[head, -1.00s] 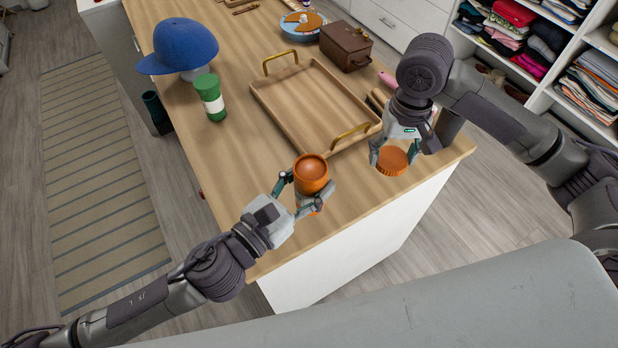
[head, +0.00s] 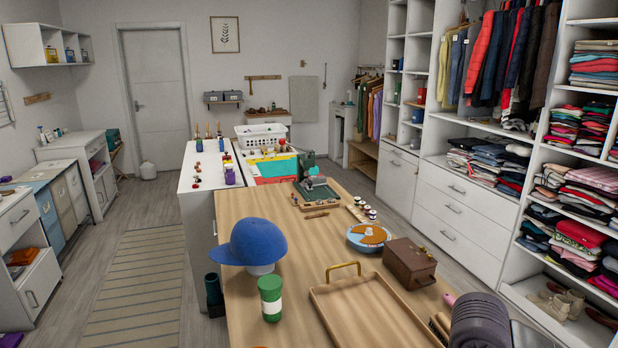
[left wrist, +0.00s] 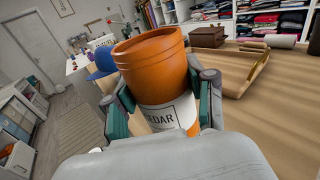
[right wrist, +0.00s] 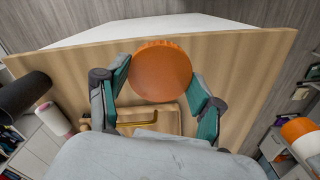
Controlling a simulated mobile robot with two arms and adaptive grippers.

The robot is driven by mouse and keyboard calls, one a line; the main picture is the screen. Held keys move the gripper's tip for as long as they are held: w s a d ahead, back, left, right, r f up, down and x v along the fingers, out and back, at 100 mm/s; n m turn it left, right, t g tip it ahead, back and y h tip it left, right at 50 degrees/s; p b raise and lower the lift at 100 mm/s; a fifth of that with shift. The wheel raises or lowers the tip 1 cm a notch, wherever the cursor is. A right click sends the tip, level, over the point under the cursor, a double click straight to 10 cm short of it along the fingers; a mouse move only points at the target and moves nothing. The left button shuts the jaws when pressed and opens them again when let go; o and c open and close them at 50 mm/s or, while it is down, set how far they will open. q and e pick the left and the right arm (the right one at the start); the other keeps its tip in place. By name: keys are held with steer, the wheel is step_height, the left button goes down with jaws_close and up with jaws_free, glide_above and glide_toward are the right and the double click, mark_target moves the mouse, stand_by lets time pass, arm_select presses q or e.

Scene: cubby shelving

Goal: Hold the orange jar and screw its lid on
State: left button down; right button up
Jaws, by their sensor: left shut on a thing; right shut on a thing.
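The orange jar (left wrist: 158,65), with a white label reading "EDAR" in view, is in the left wrist view. Its top is open, with no lid on it. My left gripper (left wrist: 160,95) is shut on it, one finger on each side. The jar also shows at the right edge of the right wrist view (right wrist: 302,132). The orange lid (right wrist: 160,72) is in the right wrist view. My right gripper (right wrist: 160,82) is shut around its rim, and the lid is apart from the jar. Neither gripper shows in the head view.
The wooden table (head: 245,300) carries a tray (head: 365,315) with brass handles, a green jar (head: 270,297), a blue cap (head: 262,243), a brown box (head: 409,262) and a blue round dish (head: 368,237). Clothes shelves (head: 520,190) stand at the right.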

steer(key=shift+s+a+n, duration=0.4)
steer(key=shift+s+a, duration=0.5)
steer(key=shift+s, duration=0.15)
arm_select(q)
steer(key=a+n+t+y, duration=0.1)
steer(key=a+n+y, duration=0.2)
steer(key=a, duration=0.8)
steer(key=y, duration=0.2)
steer(key=shift+f+n+y, duration=0.2)
steer(key=shift+n+y, duration=0.2)
steer(key=s+d+f+m+g+h, duration=0.2)
steer(key=d+m+g+h, duration=0.2)
steer(key=d+m+h, duration=0.4)
steer(key=d+h, duration=0.3)
steer(key=d, duration=0.3)
steer(key=shift+h, duration=0.3)
arm_select(e)
steer(key=w+a+r, duration=0.3)
steer(key=a+r, duration=0.4)
steer(key=a, duration=0.5)
steer(key=w+a+r, duration=0.3)
steer(key=a+r, duration=0.4)
steer(key=a, duration=0.4)
steer(key=shift+w+a, duration=0.15)
steer(key=shift+a, duration=0.25)
